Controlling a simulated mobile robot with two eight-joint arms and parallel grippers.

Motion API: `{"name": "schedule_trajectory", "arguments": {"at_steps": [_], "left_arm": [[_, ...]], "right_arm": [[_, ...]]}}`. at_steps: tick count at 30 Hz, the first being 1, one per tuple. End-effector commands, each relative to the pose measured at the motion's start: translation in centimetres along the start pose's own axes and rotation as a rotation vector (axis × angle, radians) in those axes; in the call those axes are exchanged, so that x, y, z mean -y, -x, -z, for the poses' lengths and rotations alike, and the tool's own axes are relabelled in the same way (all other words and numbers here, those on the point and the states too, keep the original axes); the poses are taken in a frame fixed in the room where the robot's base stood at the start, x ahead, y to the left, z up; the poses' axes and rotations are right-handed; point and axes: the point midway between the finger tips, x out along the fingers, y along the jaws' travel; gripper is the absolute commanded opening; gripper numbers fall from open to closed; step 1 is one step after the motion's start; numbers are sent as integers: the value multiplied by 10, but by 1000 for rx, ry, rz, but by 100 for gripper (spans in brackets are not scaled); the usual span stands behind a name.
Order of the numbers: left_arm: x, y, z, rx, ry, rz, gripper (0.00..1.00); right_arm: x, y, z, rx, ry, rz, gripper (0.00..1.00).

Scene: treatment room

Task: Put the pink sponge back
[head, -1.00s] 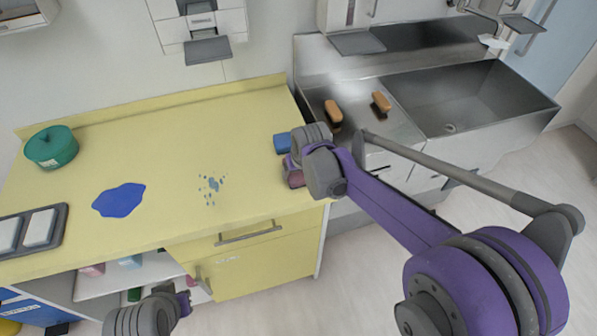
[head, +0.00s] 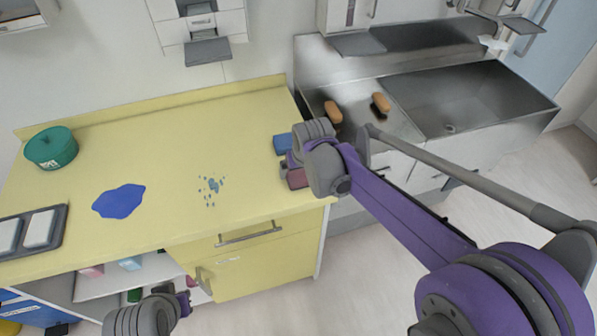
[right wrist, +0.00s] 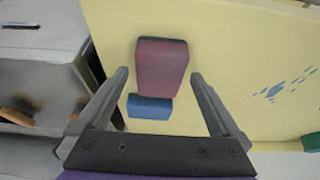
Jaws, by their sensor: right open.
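A dusky pink sponge (head: 297,179) lies on the yellow counter (head: 235,147) near its front right corner, partly hidden by my right wrist. In the right wrist view the pink sponge (right wrist: 162,66) lies between the two fingers of my right gripper (right wrist: 159,77), with a gap on each side. The gripper is open and empty above it. A blue block (head: 282,144) sits close by the sponge; it also shows in the right wrist view (right wrist: 150,107). My left gripper (head: 184,303) is low in front of the counter, its jaws too hidden to read.
An open shelf (head: 107,281) below holds small pink and pale blue items.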

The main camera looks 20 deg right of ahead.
Motion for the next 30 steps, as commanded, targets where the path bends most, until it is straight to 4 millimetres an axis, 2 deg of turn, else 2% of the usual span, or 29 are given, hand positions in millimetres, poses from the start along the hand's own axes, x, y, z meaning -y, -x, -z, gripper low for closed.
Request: {"name": "schedule_trajectory", "arguments": {"at_steps": [3,9,15,18,20,23,27,30], "left_arm": [[0,2,2,-1,0,0,0],[0,4,4,-3,0,0,0],[0,5,5,-4,0,0,0],[0,5,5,-4,0,0,0],[0,5,5,-4,0,0,0],[0,5,5,-4,0,0,0],[0,5,5,-4,0,0,0],[0,5,5,-4,0,0,0]], "right_arm": [[0,29,0,0,0,0,100],[0,69,0,0,0,0,100],[0,91,0,0,0,0,100],[-1,97,-10,-3,-1,-1,100],[-3,101,-24,-7,-4,-1,100],[-8,105,-64,-20,-9,-3,100],[-14,104,-133,-43,-19,-8,100],[-17,98,-176,-58,-24,-11,100]]}}
